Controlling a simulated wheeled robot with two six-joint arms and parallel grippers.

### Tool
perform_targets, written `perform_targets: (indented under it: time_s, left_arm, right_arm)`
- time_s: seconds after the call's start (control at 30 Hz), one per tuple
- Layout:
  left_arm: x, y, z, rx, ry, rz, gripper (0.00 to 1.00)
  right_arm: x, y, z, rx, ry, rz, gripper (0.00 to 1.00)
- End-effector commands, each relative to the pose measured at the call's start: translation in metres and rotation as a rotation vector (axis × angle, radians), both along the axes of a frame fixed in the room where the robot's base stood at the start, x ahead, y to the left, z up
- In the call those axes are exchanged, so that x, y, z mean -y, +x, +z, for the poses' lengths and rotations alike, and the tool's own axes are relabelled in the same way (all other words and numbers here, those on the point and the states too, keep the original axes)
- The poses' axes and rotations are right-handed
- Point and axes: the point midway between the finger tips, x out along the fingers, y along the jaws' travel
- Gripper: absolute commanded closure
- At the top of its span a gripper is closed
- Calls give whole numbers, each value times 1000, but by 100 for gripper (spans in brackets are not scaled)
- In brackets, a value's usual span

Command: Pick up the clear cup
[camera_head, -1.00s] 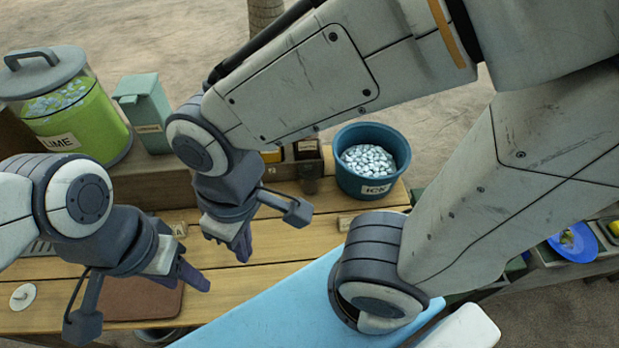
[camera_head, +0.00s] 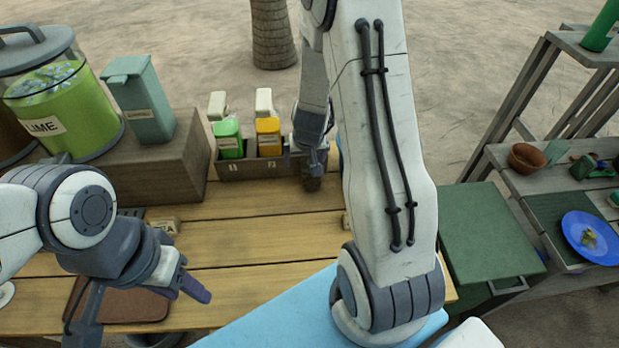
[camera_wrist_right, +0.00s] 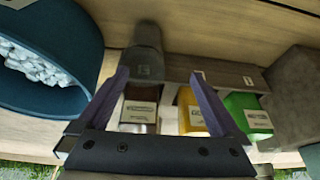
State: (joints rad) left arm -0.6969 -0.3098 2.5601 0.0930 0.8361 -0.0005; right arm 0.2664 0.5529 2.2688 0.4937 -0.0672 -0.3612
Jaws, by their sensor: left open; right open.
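I cannot make out a clear cup with certainty. A greyish, see-through-looking cylinder (camera_wrist_right: 147,52) stands ahead of my right gripper (camera_wrist_right: 162,85) in the right wrist view. A small dark vessel (camera_head: 312,183) shows below the right wrist in the head view; it may be the same thing. My right gripper is open, with its two purple fingers apart and nothing between them touching. In the head view its fingers are mostly hidden by my arm. My left gripper (camera_head: 187,286) is open and empty above the left front of the wooden counter (camera_head: 250,255).
A lime tank (camera_head: 70,115) and a teal container (camera_head: 145,105) stand left. A blue ice bucket (camera_wrist_right: 50,85) is beside the right gripper. A green cooler (camera_head: 485,235) stands right.

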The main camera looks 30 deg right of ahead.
Motion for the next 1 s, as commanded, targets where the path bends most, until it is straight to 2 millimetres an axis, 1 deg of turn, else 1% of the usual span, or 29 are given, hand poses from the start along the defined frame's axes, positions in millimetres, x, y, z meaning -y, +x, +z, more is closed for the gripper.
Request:
perform_targets:
  time_s: [0.03,0.13,0.27,0.4,0.57,0.8,0.9,1.0]
  left_arm:
    - [0,0,-3,0,0,0,50]
    - [0,0,-6,0,0,0,50]
    - [0,0,-15,0,0,0,50]
    - [0,0,-26,0,0,0,50]
    - [0,0,-31,0,0,0,50]
    - [0,0,-41,0,0,0,50]
    - [0,0,-43,0,0,0,50]
    - [0,0,-43,0,0,0,50]
  right_arm:
    - [13,-1,-10,-1,-10,-30,0]
    - [24,-1,-18,2,-23,-52,0]
    - [27,4,-33,4,-24,-53,0]
    - [30,12,-54,2,-23,-51,0]
    - [33,18,-67,3,-24,-51,0]
    - [42,31,-98,2,-23,-50,0]
    - [44,35,-106,4,-23,-51,0]
    - [44,36,-109,4,-23,-51,0]
